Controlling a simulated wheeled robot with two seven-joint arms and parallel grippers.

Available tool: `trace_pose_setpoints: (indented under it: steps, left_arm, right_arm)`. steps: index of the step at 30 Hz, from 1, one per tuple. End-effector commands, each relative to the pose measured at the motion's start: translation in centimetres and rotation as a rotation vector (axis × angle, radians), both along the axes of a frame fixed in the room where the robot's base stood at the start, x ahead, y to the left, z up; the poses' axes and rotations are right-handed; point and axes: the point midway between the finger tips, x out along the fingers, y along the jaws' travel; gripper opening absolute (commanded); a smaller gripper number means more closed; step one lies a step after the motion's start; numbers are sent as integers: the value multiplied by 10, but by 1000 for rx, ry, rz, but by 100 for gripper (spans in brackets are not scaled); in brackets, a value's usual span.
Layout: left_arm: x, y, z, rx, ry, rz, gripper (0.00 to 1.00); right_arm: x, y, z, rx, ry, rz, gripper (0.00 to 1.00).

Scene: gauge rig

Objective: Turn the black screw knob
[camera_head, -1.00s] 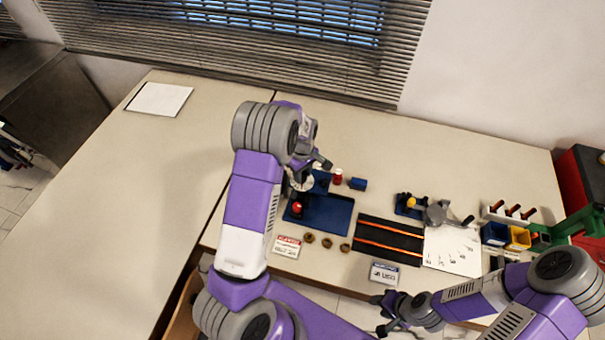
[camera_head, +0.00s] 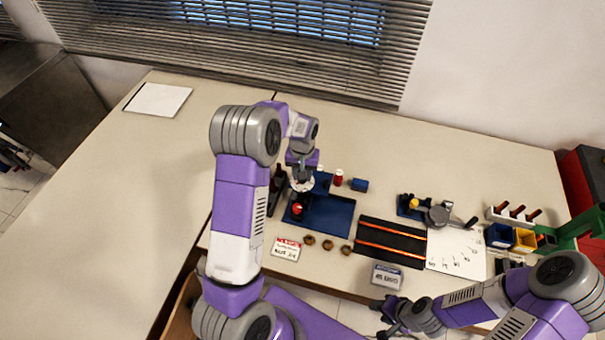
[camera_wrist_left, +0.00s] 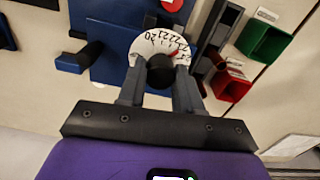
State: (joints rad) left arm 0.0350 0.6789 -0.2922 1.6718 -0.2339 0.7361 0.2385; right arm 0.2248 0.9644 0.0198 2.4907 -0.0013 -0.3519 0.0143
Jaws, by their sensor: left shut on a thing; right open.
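The black screw knob (camera_wrist_left: 160,72) is round and sits at the middle of a white numbered dial (camera_wrist_left: 146,44) in the left wrist view. A red pointer shows on the dial's right side. The fingers of my left gripper (camera_wrist_left: 159,84) lie on both sides of the knob and are shut on it. In the head view the dial (camera_head: 303,185) shows under my left wrist, above the blue base plate (camera_head: 332,214); the knob is hidden there. My right gripper (camera_head: 383,320) is open and empty near the table's front edge, far from the dial.
Brass nuts (camera_head: 326,244) and a label card (camera_head: 286,249) lie in front. A black mat (camera_head: 389,242) lies to the right.

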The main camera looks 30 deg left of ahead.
Motion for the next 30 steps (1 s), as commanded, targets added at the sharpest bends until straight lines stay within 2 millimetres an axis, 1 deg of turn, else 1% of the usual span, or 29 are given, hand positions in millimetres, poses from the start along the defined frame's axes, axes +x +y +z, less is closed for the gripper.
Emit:
trace_pose_setpoints:
  steps: [6, 15, 22, 30]
  left_arm:
    - [3, 2, 2, 3, -10, -179, 4]
    - [3, 1, 2, 4, -10, -346, 4]
    - [3, 2, 3, 5, -10, -404, 4]
    - [3, 1, 3, 5, -10, -415, 4]
  right_arm:
    - [0, 0, -4, 0, 0, 0, 43]
    - [0, 0, -7, 0, 0, 0, 43]
    - [0, 0, -7, 0, 0, 0, 43]
    - [0, 0, -7, 0, 0, 0, 43]
